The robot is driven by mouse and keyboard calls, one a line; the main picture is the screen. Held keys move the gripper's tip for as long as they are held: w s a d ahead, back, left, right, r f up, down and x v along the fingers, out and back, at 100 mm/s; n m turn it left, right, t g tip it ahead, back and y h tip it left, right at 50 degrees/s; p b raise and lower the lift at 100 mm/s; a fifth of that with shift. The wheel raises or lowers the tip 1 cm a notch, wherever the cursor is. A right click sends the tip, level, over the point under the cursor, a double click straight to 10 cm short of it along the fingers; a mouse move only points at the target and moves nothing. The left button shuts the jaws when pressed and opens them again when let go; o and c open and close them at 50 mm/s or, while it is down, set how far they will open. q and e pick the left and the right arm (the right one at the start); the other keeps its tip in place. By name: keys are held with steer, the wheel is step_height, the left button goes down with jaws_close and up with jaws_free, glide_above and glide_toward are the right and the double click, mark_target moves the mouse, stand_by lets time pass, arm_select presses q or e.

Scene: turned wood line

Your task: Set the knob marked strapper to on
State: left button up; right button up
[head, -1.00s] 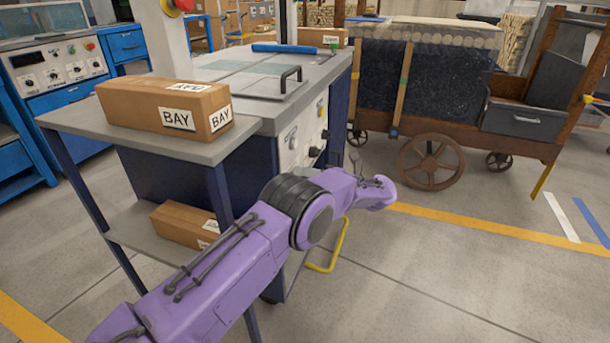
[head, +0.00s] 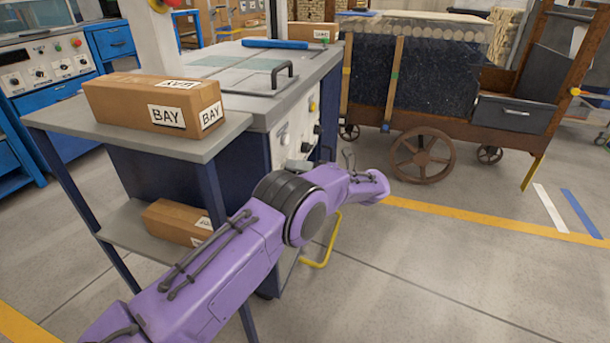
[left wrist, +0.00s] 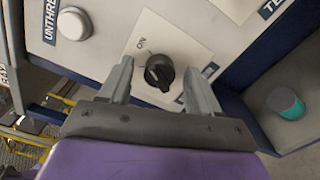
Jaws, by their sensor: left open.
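A black rotary knob (left wrist: 159,72) sits on a pale plate (left wrist: 136,62) on the machine's panel in the left wrist view. "ON" is printed on the plate above and left of the knob. The plate's other lettering is mostly hidden by a finger, so I cannot read the knob's name. My left gripper (left wrist: 167,66) is open, its two grey fingers on either side of the knob in the picture. I see no contact with it. In the head view my purple left arm (head: 225,250) reaches to the machine's panel (head: 294,135), and its wrist hides the lower panel.
A white round button (left wrist: 74,24) is beside a label starting "UNTHRE". A teal-topped cylinder (left wrist: 287,103) is at the right of the wrist view. A BAY box (head: 150,105) lies on the side shelf.

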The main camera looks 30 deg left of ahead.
arm_select(q)
steer(key=b+v, duration=0.7)
steer(key=v, duration=0.3)
steer(key=shift+d, duration=0.15)
steer(key=shift+s, duration=0.1)
